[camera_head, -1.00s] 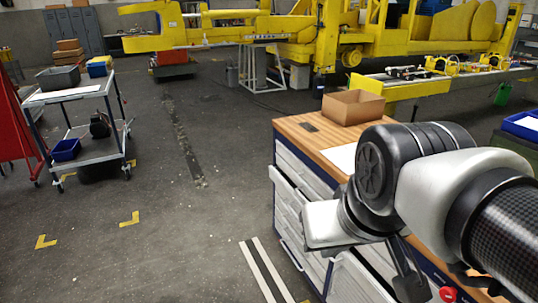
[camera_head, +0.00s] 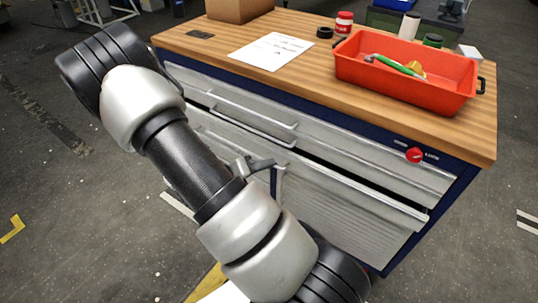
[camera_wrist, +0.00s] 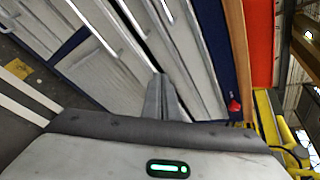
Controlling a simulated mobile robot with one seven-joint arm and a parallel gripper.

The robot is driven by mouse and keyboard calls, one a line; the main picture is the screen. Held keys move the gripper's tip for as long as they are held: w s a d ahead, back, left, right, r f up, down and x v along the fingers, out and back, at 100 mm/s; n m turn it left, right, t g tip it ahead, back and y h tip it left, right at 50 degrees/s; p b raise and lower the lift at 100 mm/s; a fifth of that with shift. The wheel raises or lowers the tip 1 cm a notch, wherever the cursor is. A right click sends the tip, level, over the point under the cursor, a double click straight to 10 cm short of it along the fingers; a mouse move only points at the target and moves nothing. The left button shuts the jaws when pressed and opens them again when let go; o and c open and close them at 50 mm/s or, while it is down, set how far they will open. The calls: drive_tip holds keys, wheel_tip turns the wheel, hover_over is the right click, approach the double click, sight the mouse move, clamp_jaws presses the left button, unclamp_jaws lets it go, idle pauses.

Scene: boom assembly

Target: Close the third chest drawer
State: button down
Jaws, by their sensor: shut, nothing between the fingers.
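The chest (camera_head: 340,130) has a wooden top, a blue frame and pale grey drawer fronts. A large lower drawer (camera_head: 350,205) stands slightly out, with a dark gap above its front edge. Which drawer counts as third is not clear. My gripper (camera_head: 262,163) is in front of the chest, left of this large drawer's middle, partly hidden by my arm. In the wrist view my gripper (camera_wrist: 163,90) has its fingers together and empty, pointing at the drawer fronts (camera_wrist: 110,70) close to a dark gap. I cannot tell whether they touch.
On the chest top are a red-orange tray (camera_head: 400,80) with tools, a paper sheet (camera_head: 270,50), a cardboard box (camera_head: 238,8) and small jars. A red knob (camera_head: 414,155) sits on the chest's front right. The floor (camera_head: 470,230) right of the chest is clear.

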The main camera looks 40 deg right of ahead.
wheel_tip(320, 180, down, 11)
drive_tip(key=w+n+t+b, duration=0.1)
drive_tip(key=n+t+b, duration=0.15)
drive_tip(key=n, duration=0.65)
drive_tip(key=t, duration=0.1)
approach(292, 157)
drive_tip(key=shift+n, duration=0.3)
drive_tip(key=d+f, duration=0.1)
drive_tip(key=w+d+f, duration=0.1)
drive_tip(key=d, duration=0.1)
drive_tip(key=d+f+b, duration=0.1)
drive_tip(key=f, duration=0.1)
drive_tip(key=shift+w+d+f, duration=0.1)
drive_tip(key=shift+w+d, duration=0.2)
drive_tip(key=shift+d, duration=0.05)
drive_tip(key=shift+w+d, duration=0.2)
drive_tip(key=shift+d, duration=0.2)
drive_tip(key=d, duration=0.1)
drive_tip(key=w+d, duration=0.1)
drive_tip(key=d, duration=0.2)
drive_tip(key=shift+w+d, duration=0.3)
drive_tip(key=shift+d+r, duration=0.1)
drive_tip(key=shift+r, duration=0.15)
